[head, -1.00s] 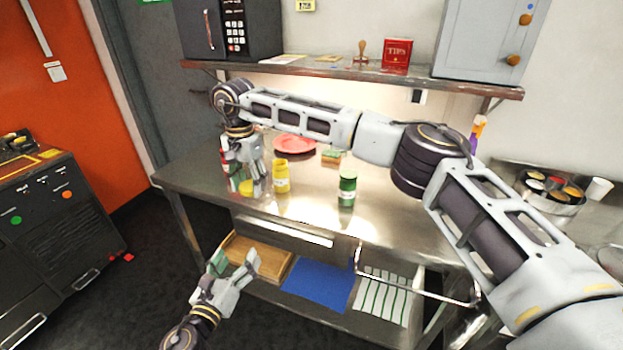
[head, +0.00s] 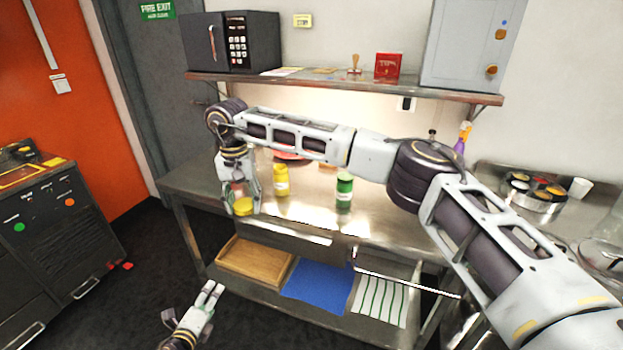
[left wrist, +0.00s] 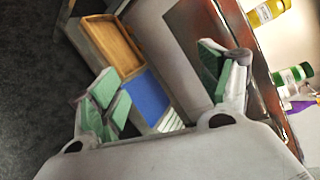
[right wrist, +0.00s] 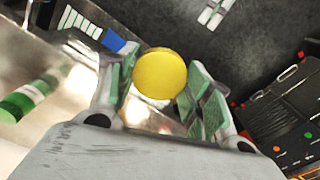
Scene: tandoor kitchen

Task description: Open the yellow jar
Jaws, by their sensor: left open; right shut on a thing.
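The yellow jar (head: 281,181), with a white label, stands upright on the steel table (head: 312,210). It also shows in the left wrist view (left wrist: 266,12). My right gripper (head: 243,204) is left of the jar, near the table's front edge, shut on a round yellow lid (right wrist: 160,73). The lid also shows in the head view (head: 243,206), apart from the jar. The jar's mouth is too small to make out. My left gripper (head: 211,289) is open and empty, low in front of the table.
A green jar (head: 344,191) stands right of the yellow jar. A red plate (head: 290,155) lies behind, partly hidden by my right arm. The lower shelf holds a wooden tray (head: 246,274), a blue mat (head: 317,284) and a striped cloth (head: 380,302).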

